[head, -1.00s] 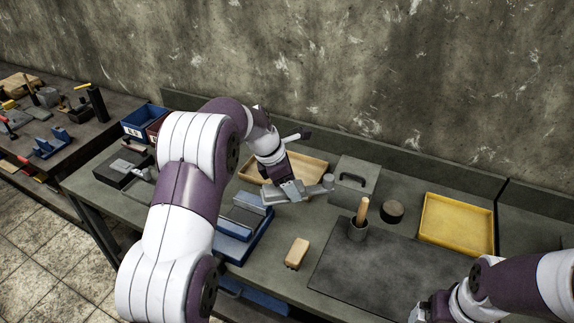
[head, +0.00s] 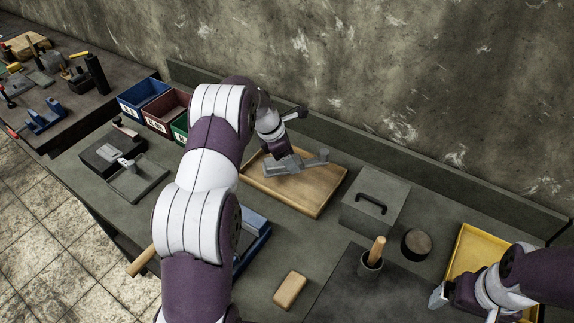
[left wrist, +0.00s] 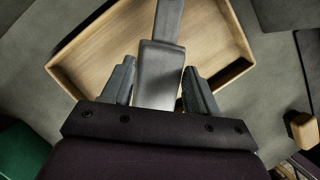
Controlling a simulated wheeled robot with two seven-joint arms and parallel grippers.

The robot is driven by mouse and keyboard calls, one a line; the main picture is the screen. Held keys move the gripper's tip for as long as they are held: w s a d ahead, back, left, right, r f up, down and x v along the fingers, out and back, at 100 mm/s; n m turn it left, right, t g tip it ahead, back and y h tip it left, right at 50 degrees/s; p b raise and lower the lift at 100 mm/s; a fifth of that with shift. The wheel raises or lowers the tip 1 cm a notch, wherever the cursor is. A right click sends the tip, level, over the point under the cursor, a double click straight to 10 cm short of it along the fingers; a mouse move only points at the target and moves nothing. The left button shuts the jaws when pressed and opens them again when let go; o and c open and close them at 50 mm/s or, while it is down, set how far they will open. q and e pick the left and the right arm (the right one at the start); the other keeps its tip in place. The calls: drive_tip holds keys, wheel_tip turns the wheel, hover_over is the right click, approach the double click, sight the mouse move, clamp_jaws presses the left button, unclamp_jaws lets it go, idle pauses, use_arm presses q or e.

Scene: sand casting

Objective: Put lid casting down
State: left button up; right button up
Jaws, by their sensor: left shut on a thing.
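A grey box with a handle (head: 376,204) stands right of the wooden tray. A dark round puck (head: 416,243), a cup with a wooden handle (head: 371,262), a wooden block (head: 290,290) and a yellow tray (head: 468,245) are nearby. Bins (head: 144,93) stand at the back left.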

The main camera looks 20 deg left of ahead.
use_arm(q)
drive_tip(key=shift+a+f, duration=0.2)
drive_tip(key=shift+a, duration=0.3)
drive_tip(key=shift+f, duration=0.25)
drive_tip(key=shift+f+p, duration=0.3)
drive_tip(key=shift+f, duration=1.55)
drive_tip(key=o, duration=1.4)
drive_tip(key=b+v, duration=0.1)
drive_tip(key=v, duration=1.1)
drive_tip(key=shift+d, duration=0.15)
drive_tip(key=s+d+m+y, duration=0.1)
drive_tip(key=s+d+m, duration=0.4)
drive_tip(key=s+m, duration=0.3)
drive_tip(key=s+d+m+g+y, duration=0.1)
drive_tip(key=s+d+m, duration=0.3)
drive_tip(key=s+m, duration=0.4)
drive_tip(key=s+d+m+y, duration=0.1)
drive_tip(key=s+d+m, duration=0.4)
drive_tip(key=s+m, duration=0.3)
drive_tip(key=shift+s+d+r+m+y, duration=0.25)
drive_tip(key=shift+d+r+m, duration=0.2)
drive_tip(key=shift+m, duration=0.45)
